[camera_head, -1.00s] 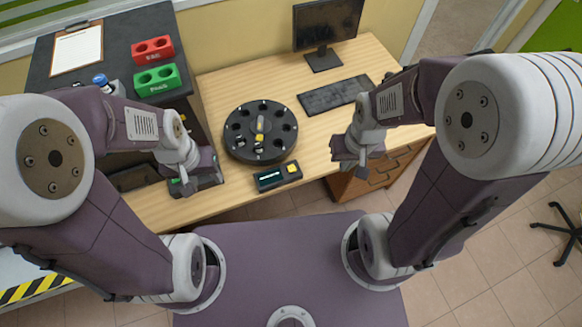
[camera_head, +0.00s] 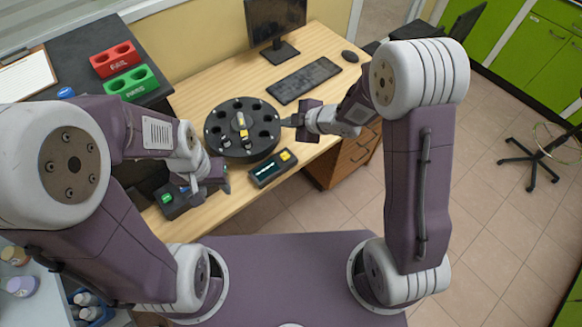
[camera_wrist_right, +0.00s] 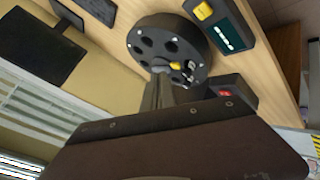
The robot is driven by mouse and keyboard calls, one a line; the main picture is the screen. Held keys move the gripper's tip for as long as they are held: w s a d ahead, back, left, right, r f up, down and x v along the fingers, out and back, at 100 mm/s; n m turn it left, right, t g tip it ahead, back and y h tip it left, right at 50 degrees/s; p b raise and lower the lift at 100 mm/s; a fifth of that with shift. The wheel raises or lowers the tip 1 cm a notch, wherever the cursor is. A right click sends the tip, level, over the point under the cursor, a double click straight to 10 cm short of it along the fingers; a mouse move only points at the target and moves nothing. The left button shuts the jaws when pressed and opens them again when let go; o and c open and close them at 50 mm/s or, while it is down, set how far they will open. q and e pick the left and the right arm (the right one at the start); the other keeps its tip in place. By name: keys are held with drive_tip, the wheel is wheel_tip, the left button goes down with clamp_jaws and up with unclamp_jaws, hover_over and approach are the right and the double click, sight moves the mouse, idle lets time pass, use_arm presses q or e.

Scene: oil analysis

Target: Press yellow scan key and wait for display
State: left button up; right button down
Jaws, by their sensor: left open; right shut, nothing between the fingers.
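The scan device is a small dark box with a lit display (camera_head: 265,172) and a yellow key (camera_head: 286,156), near the desk's front edge. The yellow key (camera_wrist_right: 203,11) and the display (camera_wrist_right: 230,35) also show at the top of the right wrist view. My right gripper (camera_head: 287,122) is shut and empty, beside the right edge of the black carousel (camera_head: 213,143). It is apart from the yellow key, beyond it towards the back of the desk. My left gripper (camera_head: 197,186) is open, left of the scan device, over another dark box (camera_head: 172,208) with a green light.
A keyboard (camera_head: 304,80), monitor (camera_head: 273,20) and mouse (camera_head: 349,56) stand behind. Red (camera_head: 115,60) and green (camera_head: 131,83) racks sit at the back left. The desk strip before the keyboard is clear.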

wheel_tip(320, 180, down, 4)
drive_tip(key=b, duration=0.9)
hover_over(288, 157)
drive_tip(key=shift+g, duration=0.4)
wheel_tip(288, 157, down, 8)
use_arm(q)
wheel_tip(288, 157, down, 10)
drive_tip(key=shift+w+d+r, duration=0.15)
drive_tip(key=shift+w+d, duration=0.05)
drive_tip(key=shift+d, duration=0.05)
use_arm(e)
drive_tip(key=shift+a+f, duration=0.1)
drive_tip(key=shift+f, duration=0.3)
drive_tip(key=shift+f, duration=0.1)
use_arm(q)
drive_tip(key=shift+f+b, duration=0.3)
drive_tip(key=shift+b, duration=0.1)
use_arm(e)
drive_tip(key=shift+f, duration=0.3)
use_arm(q)
drive_tip(key=shift+f+b, duration=0.45)
drive_tip(key=shift+f, duration=0.05)
use_arm(e)
drive_tip(key=shift+f, duration=0.55)
use_arm(q)
drive_tip(key=shift+r, duration=0.1)
drive_tip(key=shift+r+p, duration=0.9)
drive_tip(key=shift+p, duration=0.05)
use_arm(e)
drive_tip(key=shift+r, duration=0.95)
